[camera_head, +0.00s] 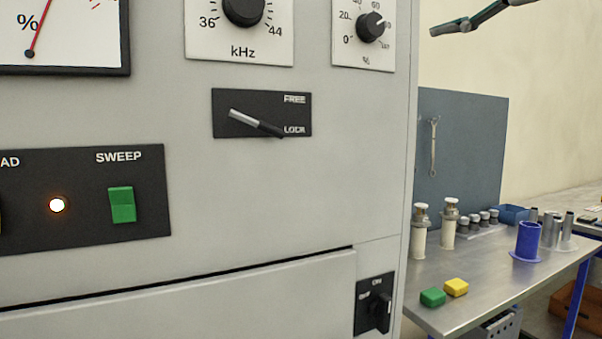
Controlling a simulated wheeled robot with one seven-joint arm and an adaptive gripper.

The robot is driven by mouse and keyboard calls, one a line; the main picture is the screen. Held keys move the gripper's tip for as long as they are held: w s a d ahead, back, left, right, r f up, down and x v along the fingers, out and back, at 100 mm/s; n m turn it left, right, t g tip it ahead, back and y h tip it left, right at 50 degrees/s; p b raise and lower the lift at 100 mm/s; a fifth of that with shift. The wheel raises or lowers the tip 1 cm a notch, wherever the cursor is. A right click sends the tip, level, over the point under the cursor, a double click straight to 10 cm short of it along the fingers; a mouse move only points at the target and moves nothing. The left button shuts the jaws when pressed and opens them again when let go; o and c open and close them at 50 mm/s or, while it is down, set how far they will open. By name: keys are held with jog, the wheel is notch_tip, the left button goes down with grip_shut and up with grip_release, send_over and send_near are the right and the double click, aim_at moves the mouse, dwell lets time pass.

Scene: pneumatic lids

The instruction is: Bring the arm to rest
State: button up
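My gripper is not in view, and no part that I can be sure is my arm shows. A grey machine cabinet (250,200) fills the left and middle of the head view. On it, a lever (257,122) sits on a black plate marked FREE and LOCK; its dark end points at LOCK. A green SWEEP rocker switch (122,204) sits beside a glowing round lamp (57,205). A black rotary switch (379,311) is at the lower right of the cabinet. A kHz knob (243,8) and a percent knob (371,28) are above.
A metal workbench (470,285) stands at the right. It bears a green block (432,297), a yellow block (456,287), a blue cup (528,240) and several cylinders. A wrench (434,146) hangs on a blue-grey panel (470,150). A dark jointed object (475,20), unclear, juts in at upper right.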

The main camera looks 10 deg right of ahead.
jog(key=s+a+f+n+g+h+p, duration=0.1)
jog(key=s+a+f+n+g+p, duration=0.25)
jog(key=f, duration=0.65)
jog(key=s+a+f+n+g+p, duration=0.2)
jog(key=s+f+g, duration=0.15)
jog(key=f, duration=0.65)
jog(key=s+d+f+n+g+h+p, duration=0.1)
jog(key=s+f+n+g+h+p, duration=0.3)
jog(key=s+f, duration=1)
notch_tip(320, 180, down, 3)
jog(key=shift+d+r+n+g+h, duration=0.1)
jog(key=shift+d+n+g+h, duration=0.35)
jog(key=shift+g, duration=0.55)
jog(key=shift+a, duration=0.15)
